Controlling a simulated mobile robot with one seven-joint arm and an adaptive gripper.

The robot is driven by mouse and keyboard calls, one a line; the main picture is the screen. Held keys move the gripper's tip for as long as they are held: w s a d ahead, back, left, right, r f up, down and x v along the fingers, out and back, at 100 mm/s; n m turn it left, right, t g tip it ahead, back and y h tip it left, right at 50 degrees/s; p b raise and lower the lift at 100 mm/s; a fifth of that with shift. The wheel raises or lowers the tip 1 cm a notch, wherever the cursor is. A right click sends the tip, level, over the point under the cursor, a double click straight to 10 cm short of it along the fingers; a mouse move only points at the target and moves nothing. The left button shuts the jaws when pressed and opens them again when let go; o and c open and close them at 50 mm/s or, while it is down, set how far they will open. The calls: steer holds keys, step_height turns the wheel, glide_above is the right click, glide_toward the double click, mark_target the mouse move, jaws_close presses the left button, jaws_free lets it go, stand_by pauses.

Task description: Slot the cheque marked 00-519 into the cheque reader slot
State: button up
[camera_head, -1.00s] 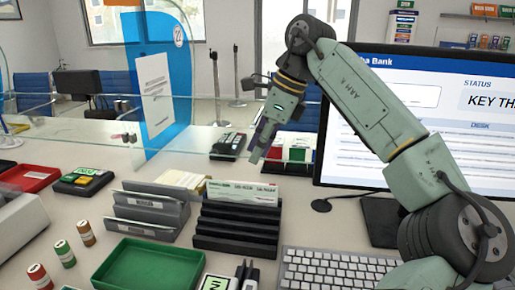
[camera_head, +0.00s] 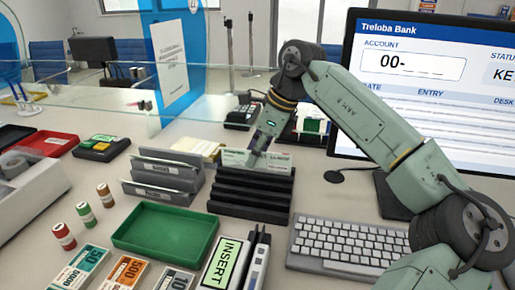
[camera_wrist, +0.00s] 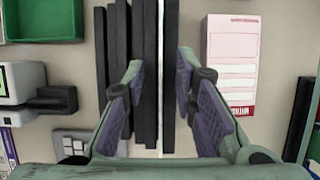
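A black slotted rack (camera_head: 240,206) stands mid-counter, and a pale green-white cheque (camera_head: 280,162) stands upright in its rear part. The print on the cheque is too small to read. My gripper (camera_head: 257,155) is at the cheque's top edge, covering part of its face. In the wrist view my gripper (camera_wrist: 160,90) is open, one finger on each side of the thin white cheque edge (camera_wrist: 160,40), with gaps on both sides. The reader with a green INSERT screen (camera_head: 226,263) stands at the front, beside a narrow upright grey unit (camera_head: 260,262). Its slot is not clear.
A green tray (camera_head: 125,241) and a grey file holder (camera_head: 160,193) lie left of the rack. A keyboard (camera_head: 345,245) is to the right, below the monitor (camera_head: 440,60). In the wrist view a pink-and-white slip (camera_wrist: 232,65) lies beside the rack. Banknote bundles (camera_head: 128,270) lie in front.

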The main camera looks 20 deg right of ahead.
steer(key=shift+c, duration=0.6)
jaws_close()
steer(key=shift+r, duration=0.1)
step_height(320, 180, up, 11)
steer(key=p, duration=0.8)
steer(key=shift+r+p, duration=0.2)
steer(key=shift+p, duration=0.15)
stand_by(0.9)
stand_by(0.6)
